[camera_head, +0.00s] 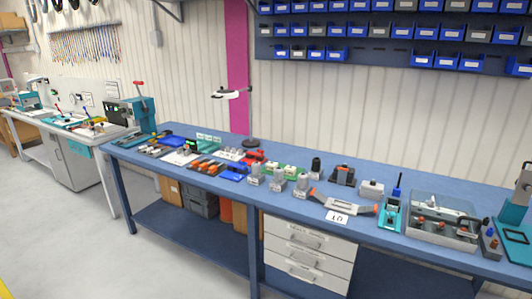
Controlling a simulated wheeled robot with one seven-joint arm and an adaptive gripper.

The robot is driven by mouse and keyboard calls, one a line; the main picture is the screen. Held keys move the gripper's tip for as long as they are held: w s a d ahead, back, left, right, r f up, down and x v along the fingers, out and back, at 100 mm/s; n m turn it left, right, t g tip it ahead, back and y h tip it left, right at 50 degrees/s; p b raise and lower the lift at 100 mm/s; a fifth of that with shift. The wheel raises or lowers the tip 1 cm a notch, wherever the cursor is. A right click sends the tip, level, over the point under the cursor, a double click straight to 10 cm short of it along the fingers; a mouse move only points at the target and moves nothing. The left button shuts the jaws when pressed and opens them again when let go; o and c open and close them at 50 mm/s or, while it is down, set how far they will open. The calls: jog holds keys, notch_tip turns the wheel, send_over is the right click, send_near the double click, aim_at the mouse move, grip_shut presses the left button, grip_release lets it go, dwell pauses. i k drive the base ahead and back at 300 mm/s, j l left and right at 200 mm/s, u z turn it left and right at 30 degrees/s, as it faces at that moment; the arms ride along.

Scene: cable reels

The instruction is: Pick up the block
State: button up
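The long blue workbench (210,148) carries many small items, and I cannot tell for certain which one is the block. A small light grey block-like piece (370,189) sits right of the middle of the bench. Left of it is a dark piece with an orange part (343,175). Several grey pieces with rounded tops, such as this one (278,180), stand near the front edge. My gripper is not in view.
A grey and orange tool (342,203) lies by a white number card (337,217). A clear-covered box (440,222) and a teal machine (517,225) stand at the right. White drawers (305,255) sit under the bench. The grey floor (60,220) at left is open.

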aim_at(270, 165)
jog(key=i+j, duration=0.15)
jog(key=i, duration=0.3)
jog(key=i+j+u, duration=0.1)
jog(key=i, duration=0.35)
jog(key=i+j, duration=0.25)
jog(key=i, duration=0.2)
